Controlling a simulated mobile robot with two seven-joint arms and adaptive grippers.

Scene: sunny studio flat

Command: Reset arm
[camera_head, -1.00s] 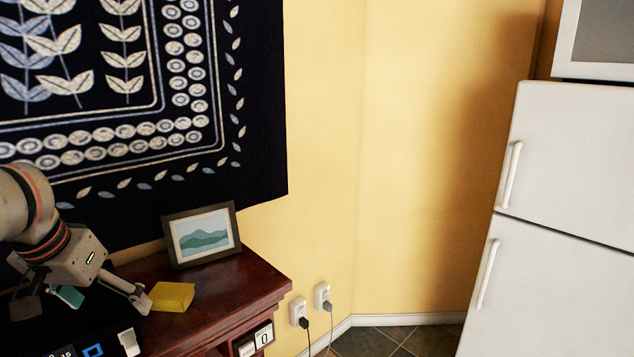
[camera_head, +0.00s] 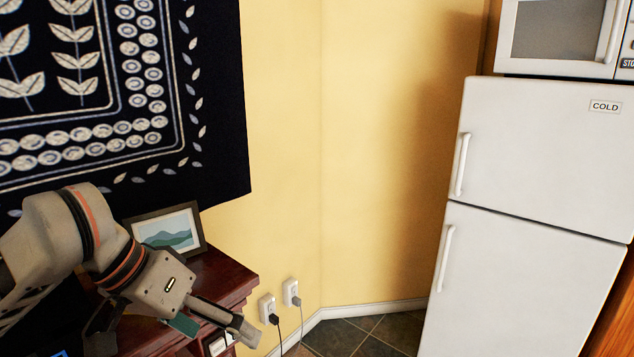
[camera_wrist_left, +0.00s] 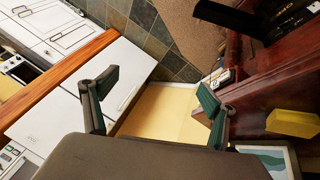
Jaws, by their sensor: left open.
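My left gripper (camera_head: 175,328) reaches in from the lower left of the head view, in front of the dark red wooden cabinet (camera_head: 228,272). Its jaws are spread. In the left wrist view the two fingers (camera_wrist_left: 158,88) stand wide apart with nothing between them. A yellow block (camera_wrist_left: 292,122) rests on the cabinet top to the right of the fingers, apart from them. In the head view the block does not show. My right gripper is in neither view.
A framed landscape picture (camera_head: 168,231) stands on the cabinet against the wall. Two wall outlets with plugged cords (camera_head: 291,292) are right of the cabinet. A white fridge (camera_head: 535,200) with a microwave (camera_head: 557,35) above stands at right. Bare tiled floor (camera_head: 365,333) shows between.

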